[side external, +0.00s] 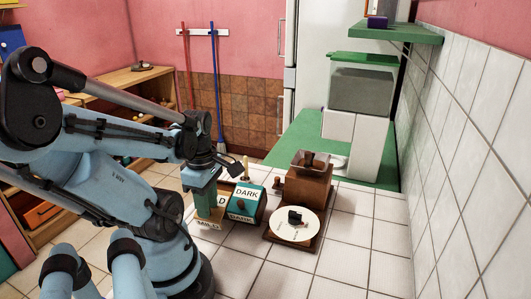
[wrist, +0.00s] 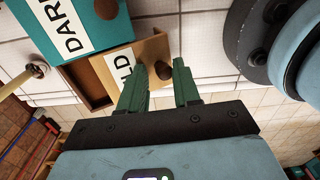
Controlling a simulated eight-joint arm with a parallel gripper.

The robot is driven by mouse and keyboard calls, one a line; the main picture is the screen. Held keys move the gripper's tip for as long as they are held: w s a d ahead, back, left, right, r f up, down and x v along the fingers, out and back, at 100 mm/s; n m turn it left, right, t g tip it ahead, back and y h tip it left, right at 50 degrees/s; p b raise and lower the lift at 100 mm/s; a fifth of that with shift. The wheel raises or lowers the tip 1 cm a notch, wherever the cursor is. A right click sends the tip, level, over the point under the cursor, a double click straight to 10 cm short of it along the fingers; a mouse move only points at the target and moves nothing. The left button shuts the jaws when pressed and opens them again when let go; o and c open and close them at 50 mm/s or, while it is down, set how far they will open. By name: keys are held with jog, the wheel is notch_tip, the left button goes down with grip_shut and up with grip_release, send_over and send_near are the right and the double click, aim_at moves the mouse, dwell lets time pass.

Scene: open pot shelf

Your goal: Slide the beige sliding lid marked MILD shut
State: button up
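The beige lid (wrist: 125,62) carries a label of which only "LD" shows beside my finger in the wrist view. It sits on the beige box marked MILD (side external: 207,225), with a dark gap (wrist: 98,82) along one end, so the lid is partly open. A brown knob (wrist: 164,70) shows between my fingertips. My gripper (wrist: 160,66) has two green fingers standing apart at the lid, with a gap beside the knob. Whether a finger touches the knob, I cannot tell. In the side view my gripper (side external: 209,210) covers much of the lid.
The teal box marked DARK (side external: 247,203) stands close to the right of the beige box. A brown grinder (side external: 308,187) and a round white plate (side external: 291,232) with a small black thing are further right. A wooden stick (side external: 245,168) rises behind. The tiled counter in front is clear.

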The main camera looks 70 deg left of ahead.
jog(key=shift+w+a+f, duration=0.2)
jog(key=shift+w+a, duration=1.3)
jog(key=shift+a, duration=0.25)
jog(key=shift+s+d, duration=0.15)
jog(key=shift+r, duration=2.55)
jog(key=w+d+m, duration=0.1)
jog(key=w+m, duration=0.1)
jog(key=w+m+t+y, duration=0.1)
jog(key=m, duration=0.2)
jog(key=w+d+m, duration=0.1)
jog(key=w+m, duration=0.1)
jog(key=shift+w+d+r+m+t, duration=0.1)
jog(key=shift+w+d+m+t, duration=0.2)
jog(key=shift+d+t, duration=0.1)
jog(key=w+d+r+m+t, duration=0.1)
jog(key=w+d+m, duration=0.4)
jog(key=m, duration=0.5)
jog(key=w+d+r+m+t, duration=0.2)
jog(key=w+d+m+t, duration=0.2)
jog(key=d+m, duration=0.5)
jog(key=shift+w+d+m+t+h, duration=0.15)
jog(key=shift+w+m+t+h, duration=0.25)
jog(key=shift+m, duration=0.3)
